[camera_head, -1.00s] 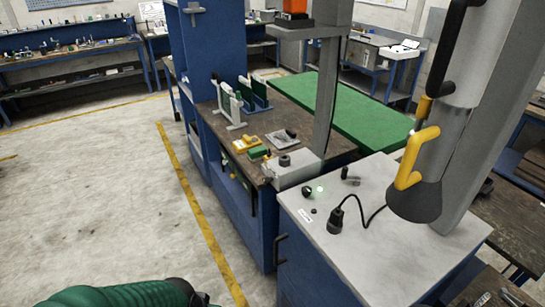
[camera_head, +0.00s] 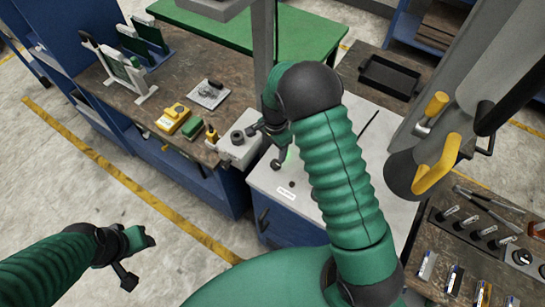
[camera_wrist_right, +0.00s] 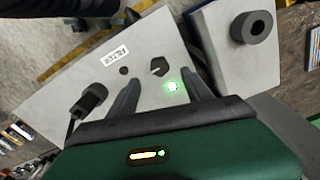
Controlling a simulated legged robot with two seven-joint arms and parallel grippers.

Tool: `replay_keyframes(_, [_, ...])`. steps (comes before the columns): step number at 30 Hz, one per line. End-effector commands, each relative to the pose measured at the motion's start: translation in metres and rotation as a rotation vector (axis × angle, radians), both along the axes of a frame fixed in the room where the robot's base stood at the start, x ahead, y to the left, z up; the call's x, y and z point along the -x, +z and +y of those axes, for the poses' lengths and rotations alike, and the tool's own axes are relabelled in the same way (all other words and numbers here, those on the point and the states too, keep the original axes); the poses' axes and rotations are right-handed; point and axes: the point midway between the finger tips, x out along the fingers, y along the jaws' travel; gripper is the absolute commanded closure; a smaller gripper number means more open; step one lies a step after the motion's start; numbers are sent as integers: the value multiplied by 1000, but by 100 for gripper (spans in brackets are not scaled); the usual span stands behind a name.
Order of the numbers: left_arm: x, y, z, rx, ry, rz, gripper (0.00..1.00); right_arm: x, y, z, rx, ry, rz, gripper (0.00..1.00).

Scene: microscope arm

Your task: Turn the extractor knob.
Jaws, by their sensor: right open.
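The extractor knob is a small black knob (camera_wrist_right: 158,66) with a white line, on a light grey panel (camera_wrist_right: 60,75). A lit green lamp (camera_wrist_right: 172,86) is beside it. In the head view the right gripper (camera_head: 264,138) is over the panel's left edge area. My left gripper (camera_head: 137,262) looks open and empty over the floor.
A grey box with a round black piece (camera_head: 237,136) stands next to the panel. A black cable plug (camera_wrist_right: 90,98) is on the panel. A yellow-handled grey hood (camera_head: 410,172) hangs at right. A workbench (camera_head: 190,75) holds racks and small tools.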

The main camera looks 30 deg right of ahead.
Motion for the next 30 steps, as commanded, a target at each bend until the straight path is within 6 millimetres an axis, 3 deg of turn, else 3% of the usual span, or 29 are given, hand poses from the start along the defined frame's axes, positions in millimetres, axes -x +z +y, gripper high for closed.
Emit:
replay_keyframes(6, [0, 20, 0, 0, -1, 0, 56, -2, -53, 1, 2, 0, 7, 41])
replay_keyframes(9, [0, 24, 0, 0, -1, 0, 56, -4, -69, 3, 4, 1, 5, 41])
replay_keyframes(13, [0, 25, 0, 0, 0, 0, 56, -4, -80, 4, 5, 1, 3, 41])
replay_keyframes(20, [0, 25, 0, 0, 0, 0, 56, -3, -81, 4, 4, 2, 1, 41])
replay_keyframes(30, [0, 25, 0, 0, 0, 0, 56, -5, -82, 1, 4, 1, 1, 83])
